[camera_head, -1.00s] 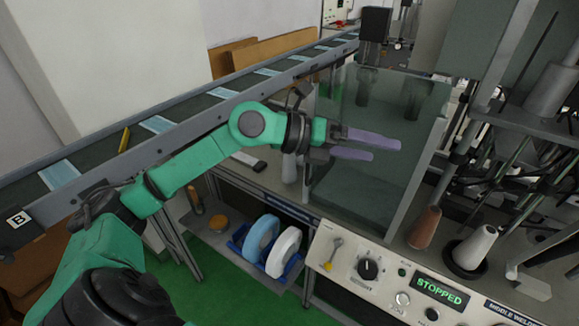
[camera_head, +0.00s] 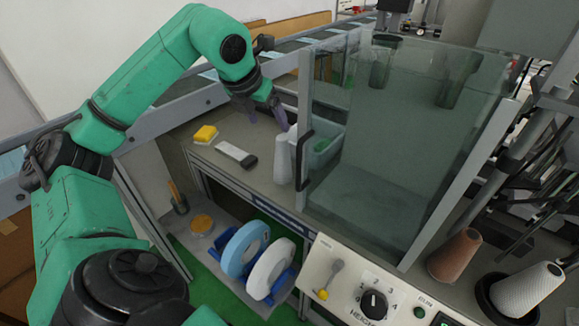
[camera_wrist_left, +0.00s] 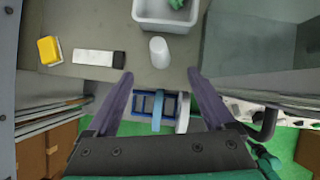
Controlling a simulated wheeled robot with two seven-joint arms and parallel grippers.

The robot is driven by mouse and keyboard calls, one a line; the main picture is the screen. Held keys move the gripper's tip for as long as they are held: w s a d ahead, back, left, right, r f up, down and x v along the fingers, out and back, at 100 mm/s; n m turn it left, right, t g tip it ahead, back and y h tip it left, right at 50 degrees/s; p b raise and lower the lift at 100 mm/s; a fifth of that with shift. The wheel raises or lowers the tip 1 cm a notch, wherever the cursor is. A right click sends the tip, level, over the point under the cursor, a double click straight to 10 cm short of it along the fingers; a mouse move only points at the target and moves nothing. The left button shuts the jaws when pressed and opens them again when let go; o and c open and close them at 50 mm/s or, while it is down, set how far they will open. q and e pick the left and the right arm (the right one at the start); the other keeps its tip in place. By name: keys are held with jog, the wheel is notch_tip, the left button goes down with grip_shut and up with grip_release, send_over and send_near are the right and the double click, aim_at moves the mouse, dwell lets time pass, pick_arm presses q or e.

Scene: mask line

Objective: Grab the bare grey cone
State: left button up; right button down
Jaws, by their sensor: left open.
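The bare grey cone (camera_head: 283,160) stands upright on the grey worktop, just left of the clear guard's handle. In the left wrist view the cone (camera_wrist_left: 159,52) shows from above, beyond the fingertips and roughly midway between their lines. My left gripper (camera_head: 268,118) is open and points down, above and close to the cone. In the left wrist view its two purple fingers (camera_wrist_left: 160,74) are spread with no object held between them. The exact height gap between the fingertips and the cone is hard to tell. My right gripper is not in view.
A clear guard (camera_head: 400,130) stands right of the cone. A grey bin (camera_head: 326,150) with green stuff is behind it. A yellow sponge (camera_head: 205,134) and a white-and-black block (camera_head: 236,154) lie left. A brown cone (camera_head: 455,255) and a white wound cone (camera_head: 528,290) stand right.

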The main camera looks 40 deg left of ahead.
aim_at(282, 148)
pick_arm(q)
jog(key=x, duration=0.8)
jog(key=shift+s, duration=0.1)
jog(key=p+x, duration=0.3)
jog(key=x, duration=0.3)
jog(key=shift+a+f, duration=0.1)
jog(key=shift+f, duration=0.2)
jog(key=shift+w+f, duration=0.3)
jog(key=shift+f, duration=0.05)
grip_shut()
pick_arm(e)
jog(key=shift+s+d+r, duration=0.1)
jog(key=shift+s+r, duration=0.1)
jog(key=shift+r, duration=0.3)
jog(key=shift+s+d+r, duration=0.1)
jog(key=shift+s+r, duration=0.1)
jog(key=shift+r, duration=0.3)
